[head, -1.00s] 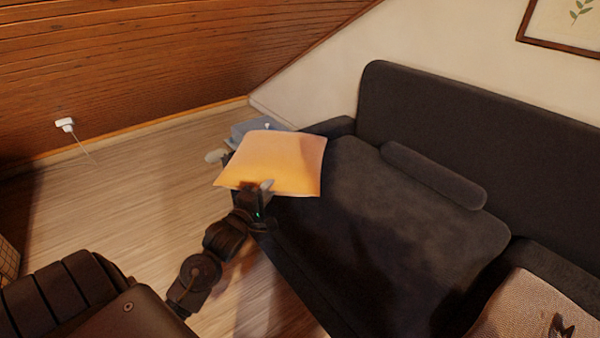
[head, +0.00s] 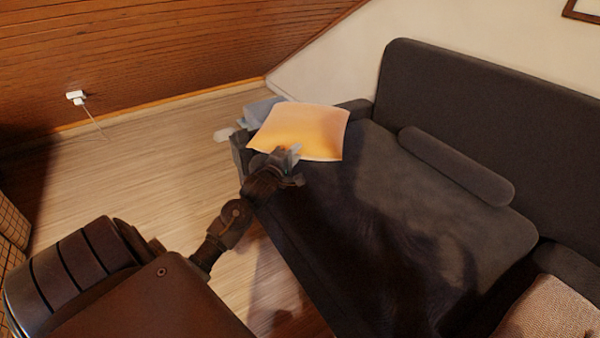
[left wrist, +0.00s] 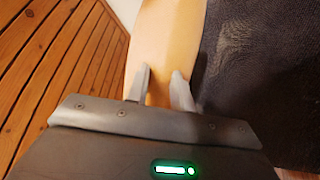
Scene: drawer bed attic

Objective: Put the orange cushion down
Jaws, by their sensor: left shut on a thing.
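The orange cushion (head: 303,128) is at the far left end of the dark sofa in the head view. My left gripper (head: 287,154) is shut on its near edge. In the left wrist view the cushion (left wrist: 164,45) runs up from between the two pale fingers of the left gripper (left wrist: 160,92). The cushion overlaps the sofa's far end in the head view; I cannot tell whether it touches the seat. My right gripper is not in view.
The dark sofa (head: 440,210) has a wide bare seat and a grey bolster (head: 456,166) along its back. A patterned cushion (head: 552,308) lies at the lower right. A blue-grey object (head: 262,108) is behind the orange cushion. Wooden floor (head: 150,165) is clear at left.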

